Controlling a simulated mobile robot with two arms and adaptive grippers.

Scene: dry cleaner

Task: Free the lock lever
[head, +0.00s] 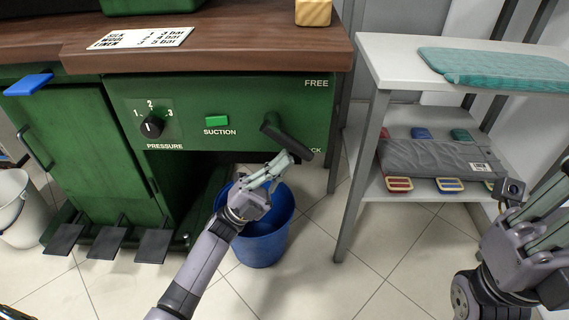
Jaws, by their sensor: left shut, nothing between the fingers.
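The black lock lever (291,139) sits on the right of the green machine panel (235,95). It slants down to the right from its pivot, its end over the partly hidden LOCK label (315,150). The FREE label (316,83) is above it. My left gripper (294,158) is shut and empty, its fingertips at the underside of the lever; I cannot tell whether they touch it. My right gripper (552,195) is partly in view at the right edge, away from the lever, and its fingertips are cut off.
A blue bucket (262,248) stands on the floor below my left gripper. A grey-legged shelf table (385,62) with folded cloth stands right of the machine. The pressure knob (152,126) and green suction switch (217,121) are left of the lever. Black pedals (108,242) stick out at lower left.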

